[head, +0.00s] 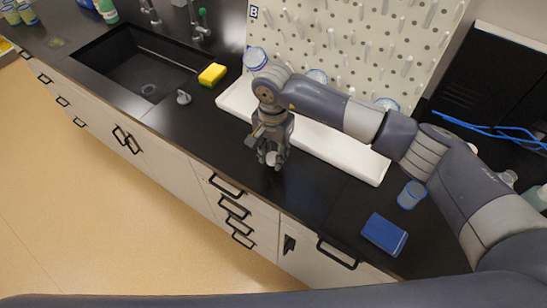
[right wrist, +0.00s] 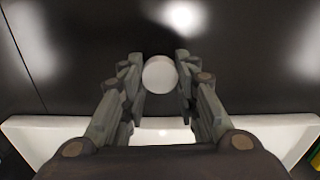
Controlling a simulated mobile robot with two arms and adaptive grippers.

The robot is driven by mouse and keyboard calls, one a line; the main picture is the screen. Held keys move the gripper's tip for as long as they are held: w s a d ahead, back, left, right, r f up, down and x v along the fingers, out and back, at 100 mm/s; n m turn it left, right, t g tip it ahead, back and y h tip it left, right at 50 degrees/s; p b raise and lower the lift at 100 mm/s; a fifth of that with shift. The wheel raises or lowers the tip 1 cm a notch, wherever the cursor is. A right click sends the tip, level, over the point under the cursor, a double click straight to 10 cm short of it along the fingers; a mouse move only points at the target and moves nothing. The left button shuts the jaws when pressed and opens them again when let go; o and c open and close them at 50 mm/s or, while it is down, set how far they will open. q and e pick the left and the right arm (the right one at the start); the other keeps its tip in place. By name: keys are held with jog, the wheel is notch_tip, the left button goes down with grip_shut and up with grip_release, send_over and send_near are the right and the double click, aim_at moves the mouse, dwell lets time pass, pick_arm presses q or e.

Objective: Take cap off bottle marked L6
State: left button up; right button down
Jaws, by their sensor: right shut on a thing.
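My right gripper (head: 271,160) points down over the black counter, in front of the white tray. Its fingers are shut on a small round white cap (head: 270,158), which shows as a pale disc between the fingertips in the right wrist view (right wrist: 159,74). The cap is seen from above, so I cannot tell whether a bottle is beneath it. No L6 marking can be read. My left gripper is not in view.
The white tray (head: 340,150) runs along the pegboard (head: 345,40). A yellow sponge (head: 212,74) and grey stopper (head: 183,97) lie by the sink (head: 110,65). A blue cup (head: 411,194) and blue box (head: 384,234) are at right. Counter around the gripper is clear.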

aim_at(273, 157)
notch_tip(273, 157, down, 2)
jog(key=shift+s+f+p, duration=0.15)
jog(key=shift+p, duration=0.35)
jog(key=shift+f, duration=0.25)
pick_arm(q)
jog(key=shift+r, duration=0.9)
pick_arm(e)
jog(key=shift+f, duration=0.1)
jog(key=shift+f+b, duration=0.1)
jog(key=shift+b, duration=0.2)
jog(key=c, duration=1.2)
grip_release()
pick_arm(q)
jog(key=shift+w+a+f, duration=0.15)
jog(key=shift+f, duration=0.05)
